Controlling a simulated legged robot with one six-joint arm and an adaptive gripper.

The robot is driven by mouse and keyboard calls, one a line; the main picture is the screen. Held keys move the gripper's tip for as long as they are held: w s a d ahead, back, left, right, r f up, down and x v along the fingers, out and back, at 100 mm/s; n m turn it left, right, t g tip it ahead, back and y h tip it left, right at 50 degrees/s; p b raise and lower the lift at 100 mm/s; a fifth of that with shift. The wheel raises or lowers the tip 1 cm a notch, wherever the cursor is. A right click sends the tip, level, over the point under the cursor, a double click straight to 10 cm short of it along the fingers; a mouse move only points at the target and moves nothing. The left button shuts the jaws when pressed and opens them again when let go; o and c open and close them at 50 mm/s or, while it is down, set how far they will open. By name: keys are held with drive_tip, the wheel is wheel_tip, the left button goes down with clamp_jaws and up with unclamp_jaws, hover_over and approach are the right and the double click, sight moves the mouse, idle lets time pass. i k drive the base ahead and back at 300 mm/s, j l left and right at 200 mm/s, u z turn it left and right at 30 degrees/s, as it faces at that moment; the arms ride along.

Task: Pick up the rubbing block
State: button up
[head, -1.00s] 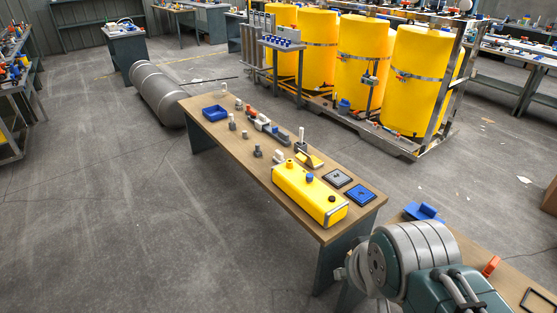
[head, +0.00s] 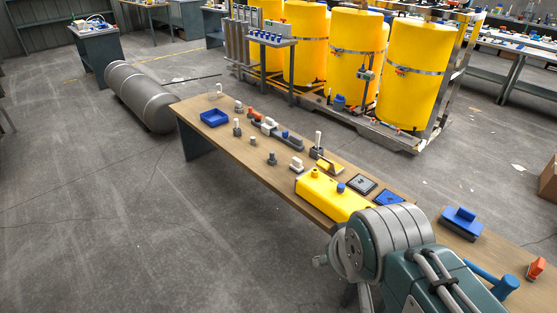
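A blue block with a raised handle and a dark grey base (head: 460,223) sits on the wooden bench at the right in the head view; it looks like the rubbing block. Clear bench top shows around it. A smaller grey block with a white grip (head: 296,165) stands further left, behind the yellow box. My arm's grey and teal links fill the lower right, left of and in front of the blue block. My gripper's fingers do not show, so its opening and anything in it are hidden.
A yellow box (head: 326,197) and two square plates, one grey (head: 361,184) and one blue (head: 388,197), lie on the bench. A blue tool (head: 492,279) and an orange piece (head: 536,270) lie right. Yellow tanks (head: 415,75) stand behind.

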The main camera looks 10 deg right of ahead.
sight(296, 166)
drive_tip(key=i+j+z, duration=0.1)
drive_tip(key=i+j, duration=1)
drive_tip(key=i+l, duration=0.2)
drive_tip(key=i, duration=0.3)
drive_tip(key=i+l+z, duration=0.1)
drive_tip(key=i, duration=0.35)
drive_tip(key=i+l, duration=0.15)
drive_tip(key=l, duration=0.15)
drive_tip(key=i+l, duration=0.2)
drive_tip(key=l, duration=0.05)
